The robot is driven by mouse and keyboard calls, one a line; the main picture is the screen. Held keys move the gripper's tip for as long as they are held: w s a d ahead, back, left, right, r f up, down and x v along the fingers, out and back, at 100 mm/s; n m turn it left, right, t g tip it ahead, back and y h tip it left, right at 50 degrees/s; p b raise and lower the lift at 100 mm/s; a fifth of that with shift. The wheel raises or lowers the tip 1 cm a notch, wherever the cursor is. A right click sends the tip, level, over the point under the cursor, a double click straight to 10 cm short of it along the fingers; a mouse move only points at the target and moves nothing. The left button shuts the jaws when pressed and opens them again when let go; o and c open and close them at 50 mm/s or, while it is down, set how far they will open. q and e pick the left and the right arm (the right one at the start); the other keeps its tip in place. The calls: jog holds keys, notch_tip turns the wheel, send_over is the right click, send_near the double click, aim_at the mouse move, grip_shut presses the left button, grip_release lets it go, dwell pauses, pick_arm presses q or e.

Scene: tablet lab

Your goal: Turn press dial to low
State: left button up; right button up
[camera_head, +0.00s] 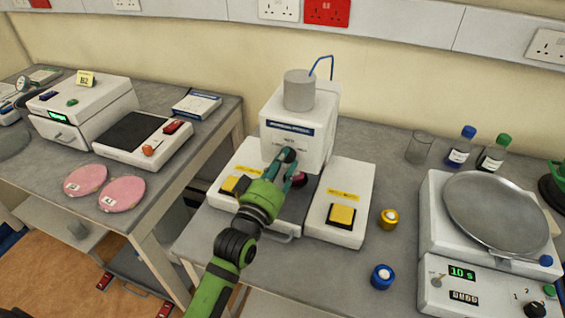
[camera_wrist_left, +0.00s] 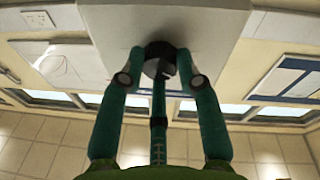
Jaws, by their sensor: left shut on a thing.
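The press (camera_head: 300,115) is a white box with a grey cylinder on top, at the middle of the grey bench. Its black dial (camera_head: 288,155) is on the front face, partly hidden by my gripper; the dial's pointer setting cannot be read. My left gripper (camera_head: 284,169) reaches up from below to the dial and is shut on it. In the left wrist view the teal fingers (camera_wrist_left: 160,68) stand on either side of the black dial (camera_wrist_left: 158,50), with a third finger below it. My right gripper is in neither view.
Yellow buttons (camera_head: 341,216) sit on the press base at either side. A yellow-topped pot (camera_head: 388,219) and a blue one (camera_head: 382,277) stand to the right. A white device with a round pan (camera_head: 505,212) is further right. Pink discs (camera_head: 121,194) lie on the left bench.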

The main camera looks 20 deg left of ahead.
pick_arm(q)
jog(key=shift+a+r, duration=0.1)
jog(key=shift+r, duration=0.35)
jog(key=o, duration=1.2)
jog(key=shift+c, duration=0.2)
jog(key=shift+w+f, duration=0.1)
jog(key=shift+f, duration=0.1)
jog(key=s+a+f, duration=0.1)
jog(key=s+f, duration=0.1)
jog(key=s, duration=1)
jog(key=shift+a, duration=0.2)
